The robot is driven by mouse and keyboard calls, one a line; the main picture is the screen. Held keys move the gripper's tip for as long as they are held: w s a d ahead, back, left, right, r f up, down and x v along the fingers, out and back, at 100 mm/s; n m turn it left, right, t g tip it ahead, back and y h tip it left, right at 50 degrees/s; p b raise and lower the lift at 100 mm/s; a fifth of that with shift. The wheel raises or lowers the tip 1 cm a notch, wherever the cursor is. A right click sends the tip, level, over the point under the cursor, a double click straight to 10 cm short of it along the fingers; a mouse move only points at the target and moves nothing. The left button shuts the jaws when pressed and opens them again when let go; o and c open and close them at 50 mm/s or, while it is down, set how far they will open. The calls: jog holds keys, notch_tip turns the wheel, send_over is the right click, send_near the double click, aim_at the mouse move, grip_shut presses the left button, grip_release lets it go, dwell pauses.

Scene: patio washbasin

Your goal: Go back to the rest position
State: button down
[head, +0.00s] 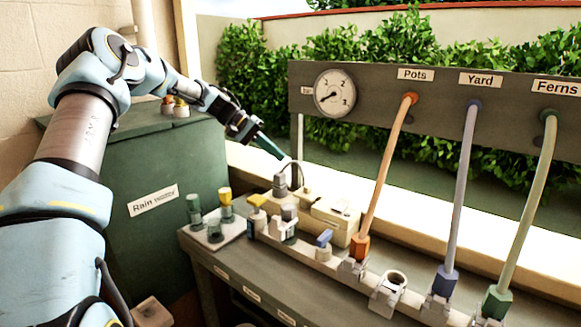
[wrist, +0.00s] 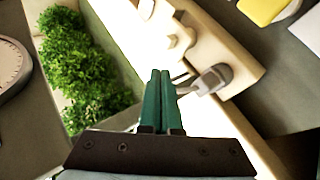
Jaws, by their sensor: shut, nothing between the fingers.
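My gripper (head: 270,147) is in the upper middle of the head view, above the back of the bench near the wall ledge. Its green fingers (wrist: 160,103) are together in the wrist view, with nothing between them. My arm reaches in from the left, over the green rain tank (head: 160,160). Just below the fingers in the head view stands a grey fitting with a thin curved line (head: 280,185); it also shows right of the fingers in the wrist view (wrist: 213,79). I cannot tell the gap between it and the fingers.
A panel with a gauge (head: 334,93) stands at the back right. An orange hose (head: 385,165), a purple hose (head: 460,190) and a green hose (head: 530,205) run down to the bench (head: 215,262). A cream box (head: 335,217) and several small fittings stand there. A hedge (head: 340,45) lies behind.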

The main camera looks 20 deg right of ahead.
jog(key=s+a+f+y, duration=0.1)
jog(key=a, duration=0.2)
jog(key=s+a+f+n+t+y, duration=0.1)
jog(key=a, duration=0.3)
jog(key=s+a+t+y, duration=0.1)
jog(key=s+a+y, duration=0.1)
jog(key=a, duration=0.1)
jog(key=shift+s+a+f+n, duration=0.1)
jog(key=shift+a+f+n, duration=0.2)
jog(key=shift+f, duration=0.1)
jog(key=s+a+f+n+t+y, duration=0.1)
jog(key=s+a+n+t+y, duration=0.1)
jog(key=s+a, duration=0.7)
jog(key=s+a+f+n+t+y, duration=0.1)
jog(key=s+a+n+t+y, duration=0.1)
jog(key=s+a, duration=0.8)
jog(key=a, duration=0.7)
jog(key=shift+s+f+y, duration=0.15)
jog(key=shift+f+y, duration=0.15)
